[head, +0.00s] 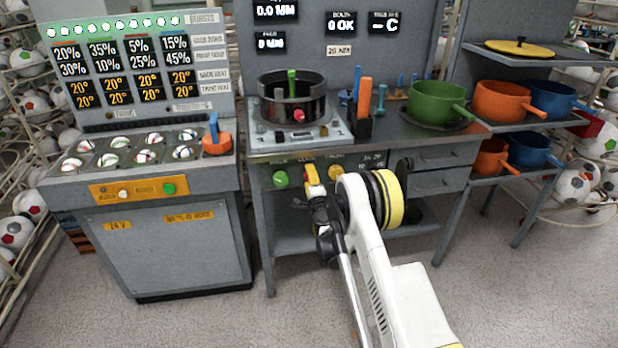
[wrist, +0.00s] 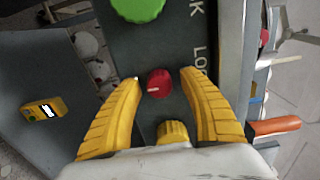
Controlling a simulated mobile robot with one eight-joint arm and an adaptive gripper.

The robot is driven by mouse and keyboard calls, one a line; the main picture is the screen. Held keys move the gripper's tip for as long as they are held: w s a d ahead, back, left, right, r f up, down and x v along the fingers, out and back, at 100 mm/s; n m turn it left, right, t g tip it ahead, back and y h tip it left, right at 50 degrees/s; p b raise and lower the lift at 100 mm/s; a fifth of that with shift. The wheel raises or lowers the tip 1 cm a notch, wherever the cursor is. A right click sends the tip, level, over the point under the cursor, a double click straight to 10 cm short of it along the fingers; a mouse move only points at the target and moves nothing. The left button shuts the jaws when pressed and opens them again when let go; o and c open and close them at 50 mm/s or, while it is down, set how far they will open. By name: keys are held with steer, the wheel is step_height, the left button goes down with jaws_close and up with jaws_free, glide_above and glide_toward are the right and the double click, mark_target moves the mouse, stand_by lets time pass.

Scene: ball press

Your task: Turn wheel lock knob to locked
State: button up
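A red knob (wrist: 161,80) with a white pointer mark sits on the grey panel, between the two yellow fingers of my gripper (wrist: 160,77) in the wrist view. The mark points left in that view. The fingers are open with a gap on each side of the knob. White letters, partly covered by the right finger, show beside it. In the head view my gripper (head: 313,178) is at the front panel of the workbench and hides the red knob there.
A green knob (head: 280,178) and a yellow knob (head: 336,172) flank my gripper; both show in the wrist view. The workbench (head: 400,140) carries a press ring (head: 292,100) and a green pot (head: 437,103). A control cabinet (head: 165,250) stands left. The floor in front is clear.

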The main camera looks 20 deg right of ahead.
steer(key=s, duration=0.7)
steer(key=shift+s+a, duration=0.25)
steer(key=shift+a, duration=0.15)
